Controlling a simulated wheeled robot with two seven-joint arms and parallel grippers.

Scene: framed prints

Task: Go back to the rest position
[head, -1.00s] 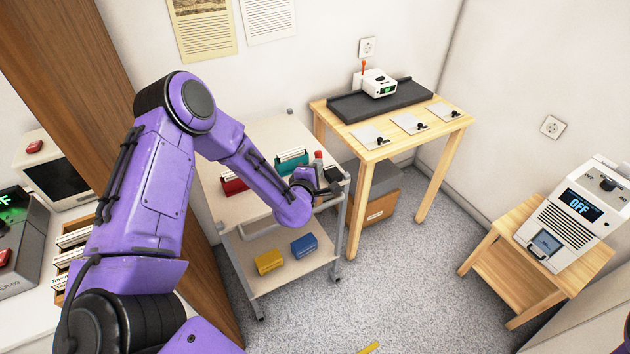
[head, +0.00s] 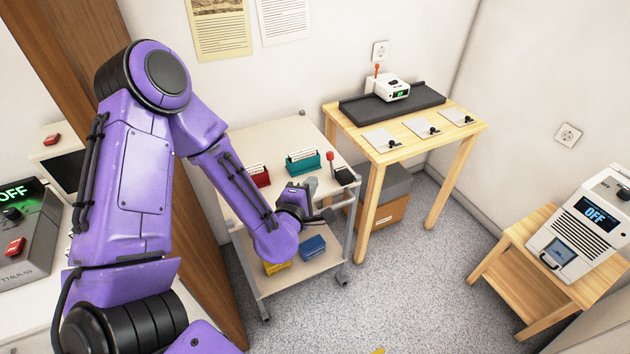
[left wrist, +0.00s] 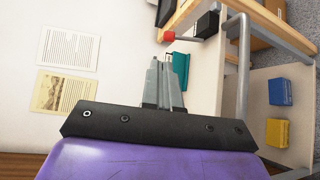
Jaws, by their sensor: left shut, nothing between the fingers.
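My left gripper (head: 313,188) is over the right front part of the wheeled cart (head: 265,140), its purple arm reaching in from the left. In the left wrist view its grey fingers (left wrist: 164,66) are together, with nothing between them. They point toward the cart's top, where a teal card box (head: 303,162) and a red card box (head: 258,176) stand. The teal box (left wrist: 181,68) shows just beyond the fingers in the left wrist view. I cannot tell the exact gap. My right gripper is out of view.
The lower shelf holds a yellow box (head: 277,267) and a blue box (head: 312,246). A red-knobbed item (head: 331,160) and a black item (head: 344,175) sit near the cart's right edge. A wooden table (head: 410,128) stands behind right.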

